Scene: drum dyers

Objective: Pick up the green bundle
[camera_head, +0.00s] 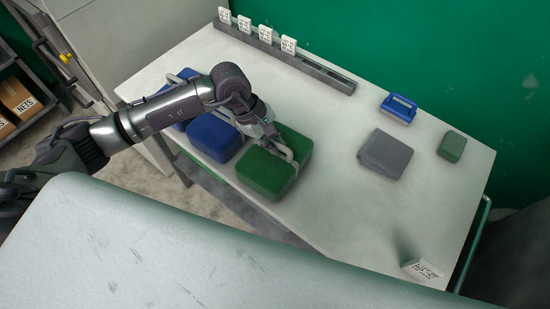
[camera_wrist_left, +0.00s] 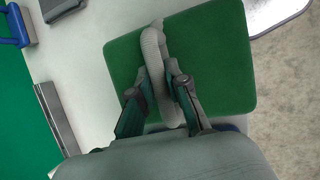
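The green bundle (camera_head: 265,173) is a soft rounded block with a pale grey loop handle, at the front edge of the white table in the head view. It also fills much of the left wrist view (camera_wrist_left: 225,60). My left gripper (camera_head: 272,137) is over its top. In the left wrist view my left gripper's fingers (camera_wrist_left: 158,95) lie close on both sides of the grey handle (camera_wrist_left: 154,45), with no clear gap, so it looks shut on it. I cannot tell whether the bundle's underside touches the table. My right gripper is not in view.
Blue bundles (camera_head: 213,138) sit just left of the green one. A grey block (camera_head: 384,154), a blue handled item (camera_head: 399,107) and a small green block (camera_head: 452,146) stand at the right. A rail with tags (camera_head: 310,70) lines the back. The table's middle is clear.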

